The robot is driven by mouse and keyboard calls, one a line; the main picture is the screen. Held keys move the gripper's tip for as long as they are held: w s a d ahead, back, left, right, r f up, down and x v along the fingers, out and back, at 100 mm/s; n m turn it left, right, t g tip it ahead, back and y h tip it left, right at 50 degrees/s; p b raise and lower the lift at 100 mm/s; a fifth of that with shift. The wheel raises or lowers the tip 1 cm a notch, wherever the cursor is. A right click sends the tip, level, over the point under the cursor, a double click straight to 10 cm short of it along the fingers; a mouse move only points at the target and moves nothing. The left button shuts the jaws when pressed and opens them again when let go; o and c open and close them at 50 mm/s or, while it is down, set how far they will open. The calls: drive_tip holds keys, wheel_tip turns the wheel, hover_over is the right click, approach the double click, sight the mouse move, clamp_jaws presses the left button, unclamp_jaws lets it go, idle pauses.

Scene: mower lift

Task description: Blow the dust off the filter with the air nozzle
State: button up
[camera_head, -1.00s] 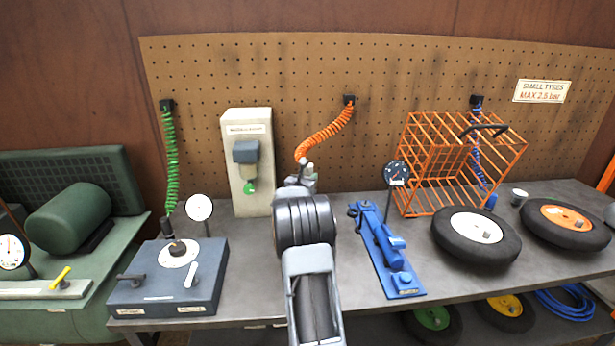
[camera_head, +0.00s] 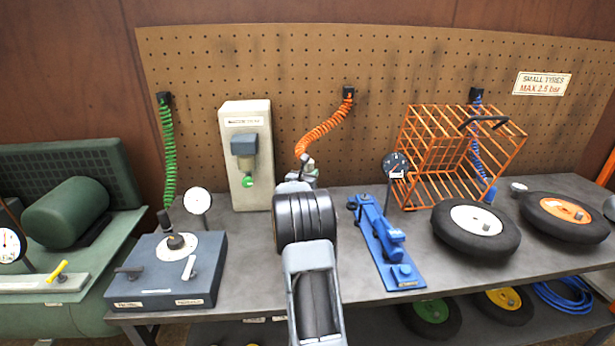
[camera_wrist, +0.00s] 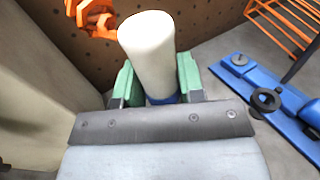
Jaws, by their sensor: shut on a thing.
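My gripper (camera_wrist: 158,78) is shut on a pale cream cylinder (camera_wrist: 150,40) with a blue band at its base. In the head view my gripper (camera_head: 303,172) is small and mostly hidden behind my wrist, above the back of the bench. An orange coiled hose (camera_head: 325,128) hangs from the pegboard, its lower end close to my gripper. No nozzle tip is clear.
A cream upright unit (camera_head: 232,180) stands left of my gripper. A blue tool (camera_head: 385,245) with a gauge lies to the right. An orange wire cage (camera_head: 420,190) and two wheels (camera_head: 475,248) are further right. A blue-grey box (camera_head: 150,285) sits at the left.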

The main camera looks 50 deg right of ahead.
drive_tip(key=shift+s, duration=0.25)
drive_tip(key=shift+w+d, duration=0.25)
drive_tip(key=shift+w+d, duration=0.3)
drive_tip(key=shift+w, duration=0.1)
drive_tip(key=shift+w+d, duration=0.1)
drive_tip(key=shift+w, duration=0.05)
drive_tip(key=shift+w+a, duration=0.15)
drive_tip(key=shift+a, duration=0.05)
drive_tip(key=shift+w+a, duration=0.45)
drive_tip(key=shift+a, duration=0.1)
drive_tip(key=shift+s+a+b, duration=0.25)
drive_tip(key=shift+b, duration=0.05)
drive_tip(key=shift+s+a+b, duration=0.4)
drive_tip(key=shift+s+b, duration=0.05)
drive_tip(key=shift+b, duration=0.05)
